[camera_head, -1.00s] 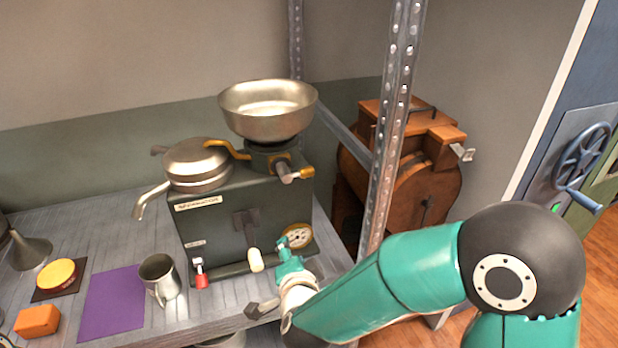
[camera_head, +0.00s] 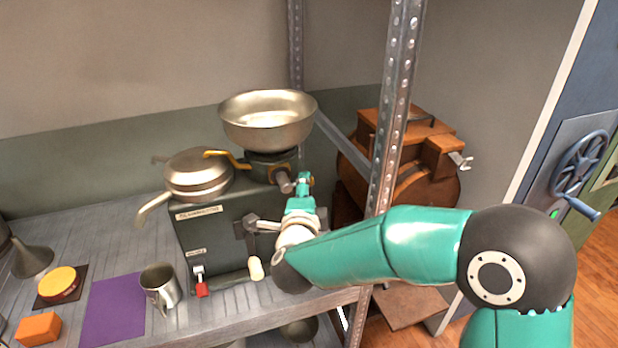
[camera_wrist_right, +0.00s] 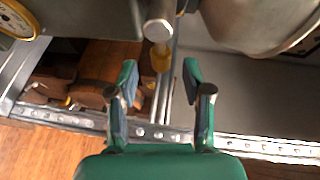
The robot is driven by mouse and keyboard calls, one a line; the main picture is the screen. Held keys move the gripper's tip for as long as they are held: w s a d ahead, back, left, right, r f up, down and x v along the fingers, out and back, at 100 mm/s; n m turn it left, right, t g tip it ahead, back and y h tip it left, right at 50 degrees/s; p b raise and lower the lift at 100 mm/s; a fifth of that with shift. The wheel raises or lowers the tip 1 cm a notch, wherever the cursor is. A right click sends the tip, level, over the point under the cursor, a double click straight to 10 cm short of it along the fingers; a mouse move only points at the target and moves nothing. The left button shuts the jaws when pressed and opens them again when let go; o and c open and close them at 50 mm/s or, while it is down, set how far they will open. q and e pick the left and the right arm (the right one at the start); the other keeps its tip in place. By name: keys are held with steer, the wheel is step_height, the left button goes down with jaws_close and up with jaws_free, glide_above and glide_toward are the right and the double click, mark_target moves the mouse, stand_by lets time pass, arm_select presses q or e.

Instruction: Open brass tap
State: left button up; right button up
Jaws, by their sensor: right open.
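A dark green separator machine (camera_head: 205,240) stands on the shelf with a wide metal bowl (camera_head: 268,122) on top. Under the bowl, at its right side, is the tap's grey cylinder (camera_head: 284,182); in the head view my gripper covers the brass end beside it. The right wrist view shows the round metal end (camera_wrist_right: 160,28) and the yellow brass piece (camera_wrist_right: 160,56) just beyond the fingertips, centred between them. My right gripper (camera_head: 305,181) is open and empty; its two fingers also show apart in the wrist view (camera_wrist_right: 160,78). I cannot tell whether it touches the tap. My left gripper is out of view.
A yellow-orange spout (camera_head: 228,158) and a lidded metal pan (camera_head: 197,178) sit left of the bowl. A perforated metal post (camera_head: 397,105) stands close right of my gripper. A metal mug (camera_head: 160,288) and purple mat (camera_head: 113,308) lie at front left. A wooden drum (camera_head: 428,190) stands behind.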

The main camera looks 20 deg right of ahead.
steer(key=shift+p+x, duration=0.35)
steer(key=shift+x, duration=1.85)
jaws_close()
steer(key=shift+d, duration=0.2)
steer(key=shift+a+f, duration=0.1)
steer(key=shift+a, duration=0.05)
